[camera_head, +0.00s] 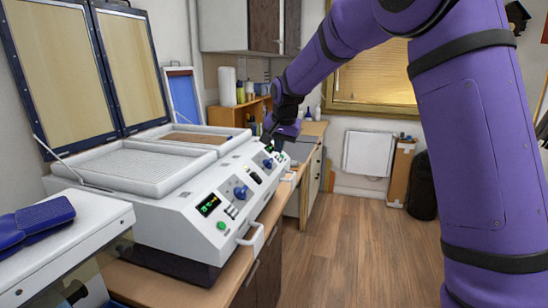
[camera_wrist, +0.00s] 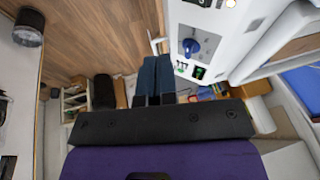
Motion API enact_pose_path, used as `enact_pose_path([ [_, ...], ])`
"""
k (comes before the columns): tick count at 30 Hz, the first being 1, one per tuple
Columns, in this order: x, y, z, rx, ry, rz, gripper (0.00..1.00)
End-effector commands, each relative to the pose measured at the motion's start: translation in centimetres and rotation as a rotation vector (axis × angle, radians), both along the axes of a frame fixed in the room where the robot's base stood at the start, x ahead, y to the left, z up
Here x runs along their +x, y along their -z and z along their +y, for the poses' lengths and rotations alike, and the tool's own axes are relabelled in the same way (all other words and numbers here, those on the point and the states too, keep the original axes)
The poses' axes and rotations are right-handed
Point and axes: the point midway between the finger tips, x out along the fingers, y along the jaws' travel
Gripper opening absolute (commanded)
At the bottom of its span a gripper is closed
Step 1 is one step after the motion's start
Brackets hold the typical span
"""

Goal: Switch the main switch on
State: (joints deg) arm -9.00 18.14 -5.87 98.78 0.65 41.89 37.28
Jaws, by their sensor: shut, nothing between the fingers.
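The white forming machine (camera_head: 150,205) stands on the wooden counter at left, its sloped front panel facing the aisle. A small black part (camera_head: 256,178) sits mid-panel between the two control groups. It looks like the main switch, but it is too small to tell its position. My gripper (camera_head: 269,139) is over the far end of the panel, partly hidden by my arm. In the wrist view my gripper (camera_wrist: 155,72) is shut and empty, its two dark blue fingers side by side. The panel's blue knob (camera_wrist: 191,46) is right of them, apart from the fingertips.
A near blue knob (camera_head: 240,192), lit display (camera_head: 208,204) and green button (camera_head: 221,225) are on the panel. A white handle (camera_head: 252,236) sticks out in front. Two framed lids (camera_head: 132,60) stand open behind. The wooden floor (camera_head: 330,240) at right is clear.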

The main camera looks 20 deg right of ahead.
Motion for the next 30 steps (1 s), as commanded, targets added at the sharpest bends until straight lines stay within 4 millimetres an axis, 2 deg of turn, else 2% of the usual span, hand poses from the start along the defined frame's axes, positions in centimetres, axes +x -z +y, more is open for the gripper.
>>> enact_pose_path([
  [6, -0.8, -1.3, -0.3, -0.001, 0.000, -0.001, 0.00],
  [23, -1.3, -1.7, -0.4, -0.001, -0.004, -0.001, 0.00],
  [26, -2.8, -2.8, -0.7, -0.004, -0.022, -0.006, 0.00],
  [30, -6.9, -5.2, -1.5, -0.015, -0.071, -0.016, 0.00],
])
